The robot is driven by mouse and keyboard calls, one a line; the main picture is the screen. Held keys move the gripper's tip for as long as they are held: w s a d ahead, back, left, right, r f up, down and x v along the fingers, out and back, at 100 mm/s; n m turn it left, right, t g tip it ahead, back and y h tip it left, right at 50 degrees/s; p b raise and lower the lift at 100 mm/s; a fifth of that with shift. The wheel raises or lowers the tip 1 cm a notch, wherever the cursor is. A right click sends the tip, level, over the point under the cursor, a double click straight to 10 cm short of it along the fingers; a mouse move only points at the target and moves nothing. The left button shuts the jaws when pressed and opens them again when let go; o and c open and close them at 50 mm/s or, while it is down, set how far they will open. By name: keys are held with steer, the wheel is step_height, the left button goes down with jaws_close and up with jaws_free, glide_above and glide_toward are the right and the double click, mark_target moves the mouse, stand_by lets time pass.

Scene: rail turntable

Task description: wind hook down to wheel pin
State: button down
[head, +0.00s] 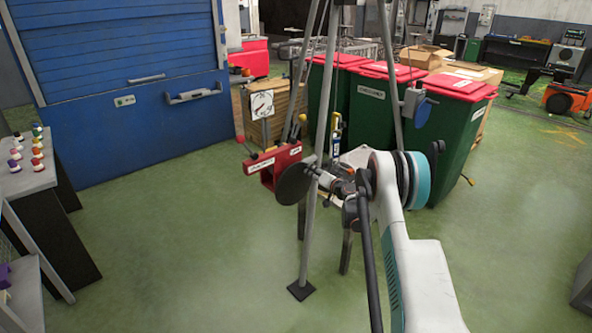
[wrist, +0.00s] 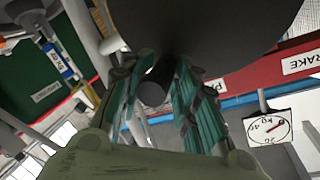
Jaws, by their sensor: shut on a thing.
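My gripper (wrist: 160,98) is shut on a short dark round handle (wrist: 154,90), with a teal-padded finger on each side. The handle stands out from a dark round disc (wrist: 200,22) that fills the top of the wrist view. In the head view the disc (head: 294,184) sits at the tripod, in front of a red box (head: 274,163) with white labels. My gripper (head: 325,180) is at the disc's right side there, partly hidden by a tripod leg (head: 322,120). I cannot make out the hook or the wheel pin in either view.
A scale dial (head: 261,105) stands behind the red box and shows in the wrist view (wrist: 268,127). Green bins with red lids (head: 455,130) stand close behind my arm. A table with coloured knobs (head: 25,180) is at left. The floor in front is clear.

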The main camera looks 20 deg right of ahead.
steer(key=shift+s+a+r+n, duration=0.15)
steer(key=shift+a+r+n, duration=0.15)
steer(key=shift+a+n, duration=0.25)
steer(key=shift+a+r+n, duration=0.1)
steer(key=shift+a+n, duration=0.1)
steer(key=shift+n, duration=0.15)
steer(key=c, duration=1.2)
jaws_free()
steer(key=shift+s+a+r+t, duration=0.1)
steer(key=shift+s+t, duration=0.05)
steer(key=shift+t, duration=0.15)
steer(key=shift+s+d, duration=0.35)
steer(key=shift+s, duration=0.05)
steer(key=s+d, duration=0.2)
steer(key=s, duration=0.4)
steer(key=shift+s+d, duration=0.2)
steer(key=shift+s, duration=0.1)
